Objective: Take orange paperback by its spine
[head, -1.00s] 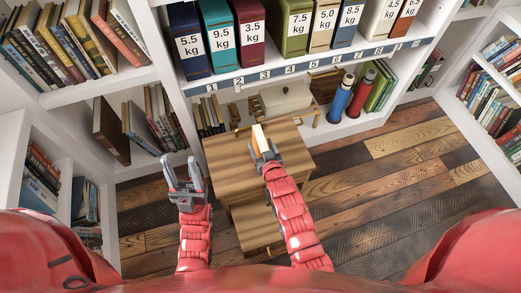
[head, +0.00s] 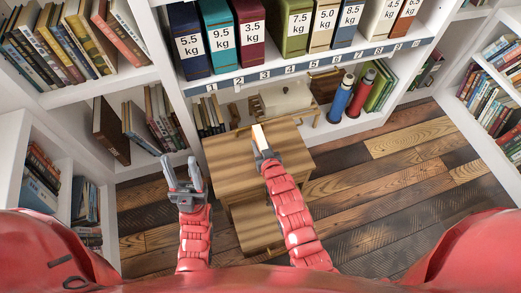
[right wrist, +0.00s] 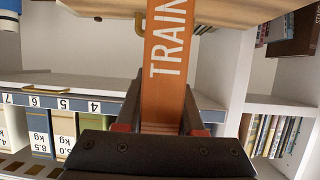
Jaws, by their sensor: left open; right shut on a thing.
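The orange paperback (right wrist: 165,55) shows in the right wrist view with its spine facing the camera and white letters reading "TRAIN". My right gripper (right wrist: 162,108) is shut on it, one finger on each side of the spine. My left gripper (head: 184,174) is open and empty, left of the cabinet.
The wooden cabinet (head: 228,178) stands below my right gripper. Behind it is a white shelf with labelled binders (head: 251,34), a numbered strip, a blue bottle (head: 340,98) and a red bottle (head: 362,95). Bookshelves stand at both sides. The plank floor (head: 380,195) at right is clear.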

